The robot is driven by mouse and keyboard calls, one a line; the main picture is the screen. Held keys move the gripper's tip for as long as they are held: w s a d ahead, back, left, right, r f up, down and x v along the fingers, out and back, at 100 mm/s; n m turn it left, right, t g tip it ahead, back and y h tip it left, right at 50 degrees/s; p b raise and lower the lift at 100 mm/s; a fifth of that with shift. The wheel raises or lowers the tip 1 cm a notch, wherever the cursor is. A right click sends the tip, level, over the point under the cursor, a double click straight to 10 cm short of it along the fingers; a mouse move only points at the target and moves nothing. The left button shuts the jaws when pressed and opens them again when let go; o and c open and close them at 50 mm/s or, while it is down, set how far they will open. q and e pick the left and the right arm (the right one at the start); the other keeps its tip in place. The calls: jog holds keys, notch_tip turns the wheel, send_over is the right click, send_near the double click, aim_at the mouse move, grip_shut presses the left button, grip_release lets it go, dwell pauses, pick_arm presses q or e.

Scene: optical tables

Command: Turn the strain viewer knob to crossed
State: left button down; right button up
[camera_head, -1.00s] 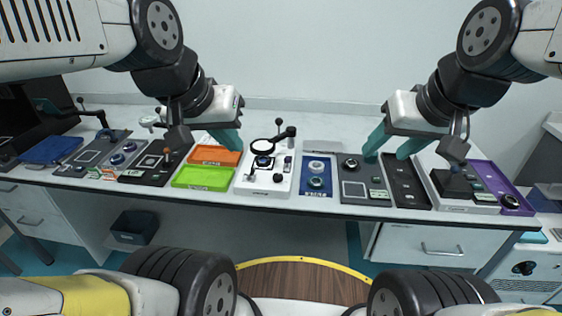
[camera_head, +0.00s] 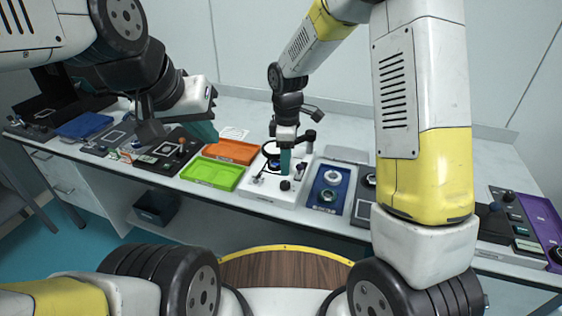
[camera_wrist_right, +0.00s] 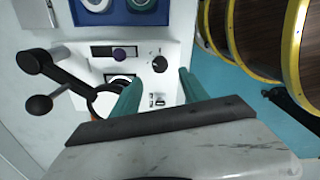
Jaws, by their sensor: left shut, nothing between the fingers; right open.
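The white panel device (camera_head: 258,192), which I take to be the strain viewer, stands mid-table with a black ring and a dark arm. Its black knob (camera_head: 285,185) is at the front; in the right wrist view the knob (camera_wrist_right: 160,64) shows just beyond and between my fingertips. My left gripper (camera_head: 207,140) is shut and empty, above the table left of the device.
Orange (camera_head: 231,151) and green (camera_head: 212,173) trays lie left of the device. A blue panel (camera_head: 328,190) with round parts stands close on its right. A ball-ended black lever (camera_wrist_right: 38,104) rises near my right fingers. My right arm hides part of the right table.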

aim_at(285, 183)
jog(key=shift+a+f, duration=0.2)
jog(key=shift+f, duration=0.25)
notch_tip(285, 183, down, 7)
jog(key=shift+f, duration=0.2)
grip_shut()
